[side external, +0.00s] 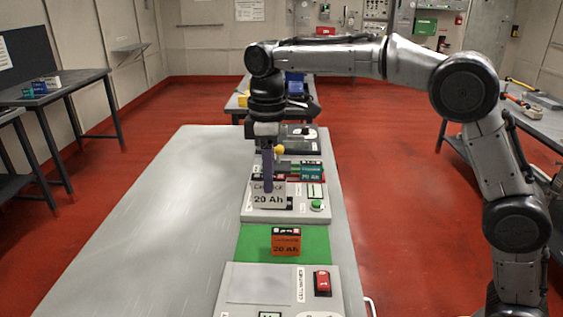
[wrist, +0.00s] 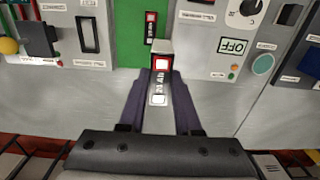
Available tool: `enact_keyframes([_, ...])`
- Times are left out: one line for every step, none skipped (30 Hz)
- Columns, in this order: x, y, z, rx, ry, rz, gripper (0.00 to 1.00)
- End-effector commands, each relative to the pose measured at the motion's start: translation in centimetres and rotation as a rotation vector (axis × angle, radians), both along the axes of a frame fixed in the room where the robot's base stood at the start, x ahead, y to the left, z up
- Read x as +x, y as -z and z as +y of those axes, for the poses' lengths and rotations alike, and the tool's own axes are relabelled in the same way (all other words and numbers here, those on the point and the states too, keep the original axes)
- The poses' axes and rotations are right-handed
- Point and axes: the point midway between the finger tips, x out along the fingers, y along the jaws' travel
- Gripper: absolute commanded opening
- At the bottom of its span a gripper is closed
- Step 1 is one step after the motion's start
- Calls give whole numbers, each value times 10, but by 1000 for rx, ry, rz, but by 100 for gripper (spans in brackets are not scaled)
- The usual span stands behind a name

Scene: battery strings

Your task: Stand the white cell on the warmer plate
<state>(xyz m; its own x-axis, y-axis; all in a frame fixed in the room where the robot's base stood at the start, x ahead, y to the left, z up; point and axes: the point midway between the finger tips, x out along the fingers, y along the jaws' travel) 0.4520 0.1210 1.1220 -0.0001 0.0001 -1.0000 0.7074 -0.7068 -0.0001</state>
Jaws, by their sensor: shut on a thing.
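My gripper (side external: 267,180) is shut on the white cell (side external: 268,196), which is marked "20 Ah". The cell hangs upright between the fingers in the side view, in front of or over the middle grey unit. I cannot tell whether its base touches anything. In the wrist view the cell's top (wrist: 160,66), with a red and a white square, shows between the fingertips (wrist: 158,92).
An orange cell (side external: 286,243) stands on a green mat (side external: 253,241) between the near and middle units. A red switch (side external: 322,281) sits beside the silver plate. The bench's left side (side external: 150,230) is clear.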

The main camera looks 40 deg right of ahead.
Motion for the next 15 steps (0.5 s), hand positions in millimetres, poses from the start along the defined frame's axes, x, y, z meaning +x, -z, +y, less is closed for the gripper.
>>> enact_keyframes([-9,-1,15,0,-8,-1,0])
enact_keyframes([-14,-1,23,1,-8,-1,0])
enact_keyframes([-20,-1,32,0,-7,-1,0])
enact_keyframes([-24,-1,38,0,-7,-1,0])
enact_keyframes([-29,-1,45,0,-7,-1,0])
enact_keyframes([-34,-1,52,1,-6,-2,0])
enact_keyframes([-38,-1,57,1,-6,-2,0])
enact_keyframes([-42,0,61,1,-5,-2,0])
enact_keyframes([-47,0,67,1,-5,-1,0])
enact_keyframes([-50,0,71,1,-4,-1,0])
enact_keyframes([-53,0,75,1,-4,-1,0])
enact_keyframes([-54,7,75,-1,-1,3,0])
enact_keyframes([-54,13,74,-2,1,4,0])
enact_keyframes([-53,17,74,-1,1,3,0])
enact_keyframes([-53,23,74,-1,1,3,0])
